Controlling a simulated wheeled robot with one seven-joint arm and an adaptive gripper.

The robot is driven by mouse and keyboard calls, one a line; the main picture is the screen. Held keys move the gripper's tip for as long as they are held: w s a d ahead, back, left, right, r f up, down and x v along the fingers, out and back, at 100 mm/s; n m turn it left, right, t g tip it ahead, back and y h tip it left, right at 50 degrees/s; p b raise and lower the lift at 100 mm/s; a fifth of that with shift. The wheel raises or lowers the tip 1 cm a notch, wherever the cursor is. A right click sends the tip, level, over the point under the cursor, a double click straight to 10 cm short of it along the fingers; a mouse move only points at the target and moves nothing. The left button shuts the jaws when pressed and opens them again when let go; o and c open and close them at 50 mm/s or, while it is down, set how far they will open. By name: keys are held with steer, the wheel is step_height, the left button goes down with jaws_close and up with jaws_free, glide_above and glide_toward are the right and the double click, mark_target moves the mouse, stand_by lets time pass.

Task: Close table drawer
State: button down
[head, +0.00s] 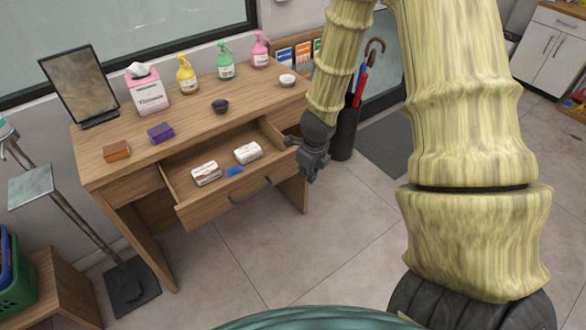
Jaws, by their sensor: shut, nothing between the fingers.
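The table drawer (190,207) stands pulled out from the front of a wooden table (105,178). It has a dark handle (250,190) on its front panel. Inside lie two white packs, one on the left (206,174) and one on the right (248,152), and a blue item (235,170). My gripper (311,176) is shut and empty, in the picture just right of the drawer's right front corner. Whether it touches the drawer or table cannot be told.
On the table stand a mirror (80,85), a tissue box (147,92), several pump bottles, small boxes and two bowls. A dark umbrella stand (344,135) is behind my gripper to the right. The floor (290,250) before the table is clear.

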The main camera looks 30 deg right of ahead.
step_height(320, 180, up, 3)
steer(key=w+m, duration=0.2)
steer(key=m, duration=0.1)
steer(key=p, duration=0.3)
glide_above(293, 170)
steer(key=s+a, duration=0.3)
steer(key=s, duration=0.1)
steer(key=shift+f, duration=4.75)
steer(key=shift+w+d+f+t, duration=0.1)
steer(key=shift+w+d+t, duration=0.1)
steer(key=shift+d+t, duration=0.1)
